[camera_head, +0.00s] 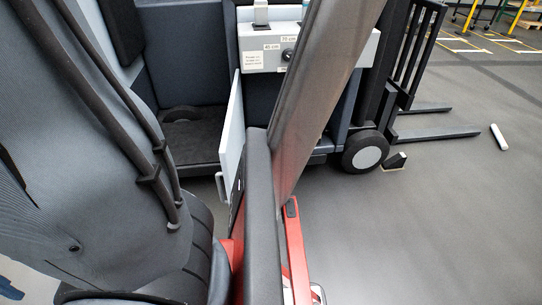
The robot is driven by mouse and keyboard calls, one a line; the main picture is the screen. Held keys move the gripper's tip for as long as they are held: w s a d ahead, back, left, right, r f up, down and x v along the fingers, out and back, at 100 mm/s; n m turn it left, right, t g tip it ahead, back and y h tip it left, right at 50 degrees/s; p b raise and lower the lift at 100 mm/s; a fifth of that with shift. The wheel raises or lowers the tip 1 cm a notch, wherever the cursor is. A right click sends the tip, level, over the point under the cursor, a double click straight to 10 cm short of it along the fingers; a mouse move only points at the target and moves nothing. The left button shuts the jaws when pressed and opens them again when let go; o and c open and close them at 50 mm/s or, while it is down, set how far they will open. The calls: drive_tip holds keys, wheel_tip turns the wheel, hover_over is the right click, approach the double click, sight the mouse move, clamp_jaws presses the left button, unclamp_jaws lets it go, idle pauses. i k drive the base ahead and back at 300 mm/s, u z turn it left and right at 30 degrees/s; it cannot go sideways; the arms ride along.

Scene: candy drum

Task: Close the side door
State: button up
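A pale, thin panel that looks like the side door (232,130) stands out from the dark vehicle (190,82) near the middle of the view. It is seen almost edge-on and is open. A light handle-like bar (221,188) shows at its lower left. The lower right part of the door is hidden behind a dark padded upright. The compartment floor (190,140) shows to the left of the door. My gripper is not visible, so its place relative to the door cannot be told.
A grey control box (260,52) with labels and a knob is above the door's right. A wheel (365,151) and fork tines (432,132) are further right. A small white cylinder (499,137) lies on the floor. Open grey floor (440,230) spans the right.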

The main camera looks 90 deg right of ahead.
sight(233, 141)
drive_tip(key=z, duration=2.85)
drive_tip(key=i, duration=0.5)
drive_tip(key=u, duration=0.7)
drive_tip(key=k, duration=0.85)
drive_tip(key=z, duration=0.6)
drive_tip(key=i, duration=0.2)
drive_tip(key=z, duration=0.05)
